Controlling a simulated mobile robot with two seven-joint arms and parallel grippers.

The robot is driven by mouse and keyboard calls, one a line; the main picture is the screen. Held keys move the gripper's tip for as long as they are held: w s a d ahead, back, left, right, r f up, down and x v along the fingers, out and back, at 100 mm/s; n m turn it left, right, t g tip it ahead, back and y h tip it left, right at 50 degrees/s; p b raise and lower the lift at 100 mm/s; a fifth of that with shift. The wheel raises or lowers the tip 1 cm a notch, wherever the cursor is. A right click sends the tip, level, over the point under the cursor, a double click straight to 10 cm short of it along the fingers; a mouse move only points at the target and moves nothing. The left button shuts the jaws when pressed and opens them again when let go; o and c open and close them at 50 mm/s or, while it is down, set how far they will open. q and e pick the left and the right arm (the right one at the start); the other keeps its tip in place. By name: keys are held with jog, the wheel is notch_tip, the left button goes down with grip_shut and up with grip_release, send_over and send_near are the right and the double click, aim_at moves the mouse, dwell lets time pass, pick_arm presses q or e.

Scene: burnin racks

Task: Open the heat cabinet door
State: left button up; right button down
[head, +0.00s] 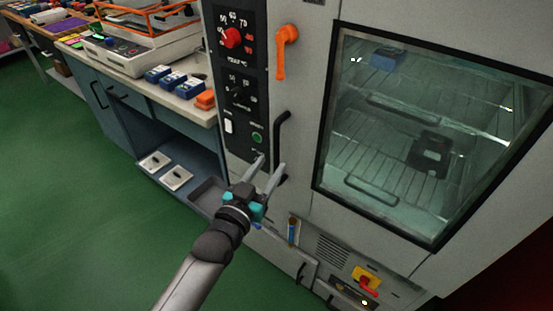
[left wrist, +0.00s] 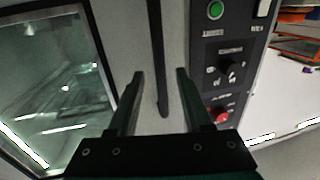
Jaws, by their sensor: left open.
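The heat cabinet door (head: 308,110) is grey with a large dark-framed window (head: 385,160) and looks shut. A vertical black bar handle (head: 279,135) is on its left side, below an orange lever (head: 287,50). My left gripper (head: 270,163) is open and empty at the handle's lower part. In the left wrist view the handle (left wrist: 159,60) runs between the two open fingers (left wrist: 160,74), without visible contact on either finger. I cannot tell how deep it sits between them. My right gripper is not in view.
A black control panel (head: 240,60) with a red knob (head: 232,37) and a green button (head: 257,138) is left of the handle. A bench (head: 190,108) with blue and orange items stands at left. A yellow-red switch (head: 367,280) is below the door. Green floor is free at left.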

aim_at(275, 158)
pick_arm(q)
jog(key=b+x, duration=0.1)
jog(key=x, duration=0.2)
jog(key=shift+w+d, duration=0.1)
jog(key=shift+w, duration=0.2)
jog(key=shift+w+d, duration=0.2)
jog(key=shift+w, duration=0.2)
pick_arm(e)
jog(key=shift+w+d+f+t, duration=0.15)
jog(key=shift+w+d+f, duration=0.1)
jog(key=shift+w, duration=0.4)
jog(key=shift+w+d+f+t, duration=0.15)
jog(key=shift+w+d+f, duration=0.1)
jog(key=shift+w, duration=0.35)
pick_arm(q)
jog(key=shift+c, duration=0.4)
grip_shut()
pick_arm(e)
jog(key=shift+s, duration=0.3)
